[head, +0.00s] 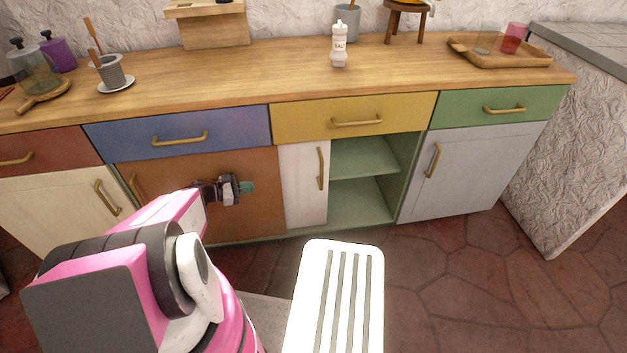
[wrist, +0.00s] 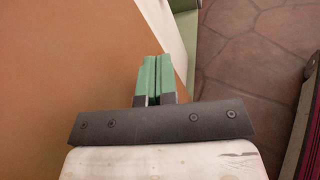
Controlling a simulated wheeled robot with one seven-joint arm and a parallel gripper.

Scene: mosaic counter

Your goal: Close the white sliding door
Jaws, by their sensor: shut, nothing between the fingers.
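The white sliding door (head: 303,190) is upright in the middle of the lower cabinets, with a brass vertical handle (head: 320,168) near its right edge. To its right the compartment stands open, with green shelves (head: 362,157) showing. My gripper (head: 249,187) is shut and empty in front of the orange door, left of the white door and apart from its handle. In the wrist view the green fingertips (wrist: 154,62) are pressed together beside the orange panel. A strip of the white door (wrist: 160,25) shows just beyond them.
The orange door (head: 255,210) is left of the white door. A grey-white door (head: 470,170) with a handle (head: 433,160) is right of the opening. A yellow drawer (head: 390,112) is above. The stone floor (head: 440,270) in front is clear.

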